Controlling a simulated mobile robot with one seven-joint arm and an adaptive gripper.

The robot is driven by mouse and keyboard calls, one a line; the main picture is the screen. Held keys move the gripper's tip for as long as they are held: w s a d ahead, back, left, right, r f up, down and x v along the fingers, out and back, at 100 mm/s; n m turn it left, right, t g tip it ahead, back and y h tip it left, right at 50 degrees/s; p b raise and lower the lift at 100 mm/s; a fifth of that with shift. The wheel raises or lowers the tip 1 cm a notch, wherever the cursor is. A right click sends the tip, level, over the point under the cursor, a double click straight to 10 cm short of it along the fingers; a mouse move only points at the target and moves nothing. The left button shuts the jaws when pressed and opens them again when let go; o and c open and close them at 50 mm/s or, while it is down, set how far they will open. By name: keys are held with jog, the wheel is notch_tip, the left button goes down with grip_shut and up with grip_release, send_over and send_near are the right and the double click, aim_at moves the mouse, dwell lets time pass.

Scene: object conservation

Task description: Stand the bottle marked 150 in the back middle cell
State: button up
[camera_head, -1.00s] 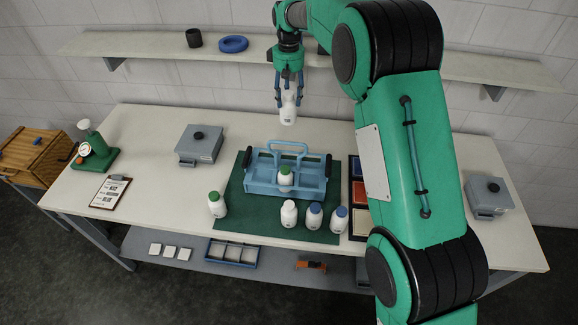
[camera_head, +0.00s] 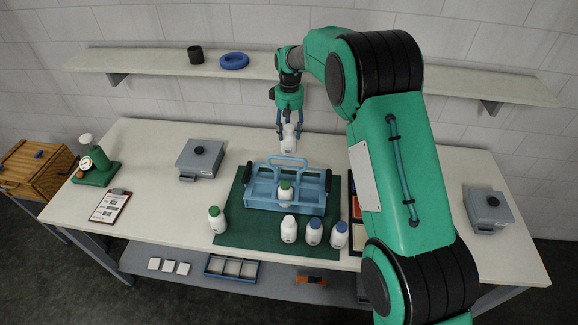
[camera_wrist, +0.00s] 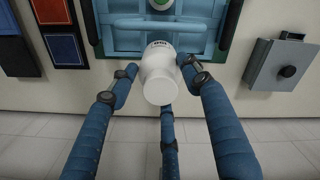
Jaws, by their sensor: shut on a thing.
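My gripper (camera_head: 289,127) is shut on a white bottle with a white top (camera_head: 289,143). It holds the bottle upright above the table, just behind the blue carrier (camera_head: 250,195). In the wrist view the fingers close around the same bottle (camera_wrist: 158,80), next to the carrier's edge (camera_wrist: 118,42). A green-capped bottle (camera_head: 285,192) stands in the carrier's front middle cell. The back middle cell lies behind it, partly hidden by the carrier's handle (camera_head: 288,160).
On the green mat's front edge (camera_head: 255,238) stand a green-capped bottle (camera_head: 217,220), a white-capped bottle (camera_head: 288,229) and two blue-capped bottles (camera_head: 313,232). Grey lidded boxes (camera_head: 200,160) sit on either side. A wall shelf (camera_head: 150,63) runs behind my gripper.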

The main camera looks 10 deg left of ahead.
aim_at(289, 145)
notch_tip(289, 145, down, 16)
jog(key=p, duration=0.2)
jog(key=shift+r, duration=0.25)
jog(key=shift+f+p, duration=0.3)
jog(key=shift+f, duration=1.8)
jog(key=shift+f, duration=0.15)
jog(key=o, duration=1.4)
jog(key=shift+c, duration=0.2)
notch_tip(289, 145, up, 12)
jog(key=shift+r+b, duration=0.15)
jog(key=shift+b, duration=0.9)
